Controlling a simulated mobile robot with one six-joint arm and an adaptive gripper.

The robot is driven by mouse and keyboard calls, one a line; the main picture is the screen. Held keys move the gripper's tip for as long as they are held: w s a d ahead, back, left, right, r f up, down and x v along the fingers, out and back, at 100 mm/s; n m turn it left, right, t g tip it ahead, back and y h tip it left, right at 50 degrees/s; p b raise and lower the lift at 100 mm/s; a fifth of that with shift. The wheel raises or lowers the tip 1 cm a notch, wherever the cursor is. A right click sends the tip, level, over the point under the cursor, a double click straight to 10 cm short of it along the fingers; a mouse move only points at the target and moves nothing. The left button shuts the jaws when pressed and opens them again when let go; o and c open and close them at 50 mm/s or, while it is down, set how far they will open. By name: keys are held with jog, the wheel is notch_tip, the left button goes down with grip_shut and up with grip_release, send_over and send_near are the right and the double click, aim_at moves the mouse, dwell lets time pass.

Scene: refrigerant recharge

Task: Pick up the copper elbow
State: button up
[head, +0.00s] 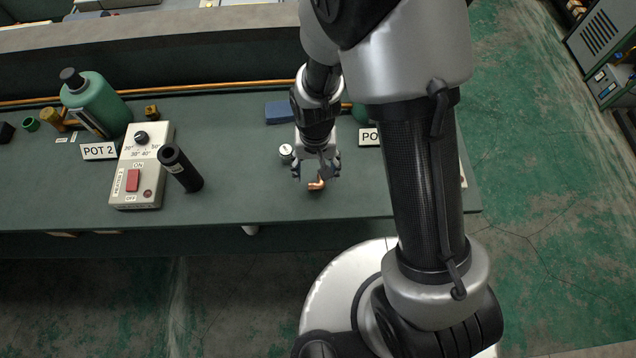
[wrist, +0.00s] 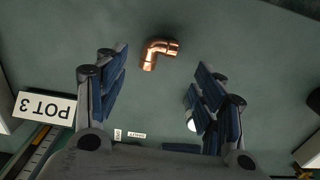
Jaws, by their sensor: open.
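The copper elbow (head: 316,185) lies on the green worktop near its front edge in the head view. It also shows in the wrist view (wrist: 158,53) as a shiny bent tube lying flat, a little beyond the fingertips. My gripper (head: 316,174) is open and just above and behind the elbow in the head view. In the wrist view the two blue-padded fingers (wrist: 160,82) stand apart to the left and right, with nothing between them. I cannot tell the exact height of the fingertips over the worktop.
A white-topped cylinder (head: 286,152) stands left of my gripper, and a blue block (head: 279,112) lies behind. A switch box (head: 142,166), a black cylinder (head: 181,168) and a green bottle (head: 98,103) stand further left. The worktop (head: 240,200) around the elbow is clear.

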aim_at(317, 180)
notch_tip(317, 180, down, 6)
jog(key=shift+s+d+b, duration=0.15)
jog(key=shift+b, duration=1.1)
jog(key=shift+r, duration=0.1)
jog(key=shift+c, duration=0.4)
jog(key=c, duration=0.9)
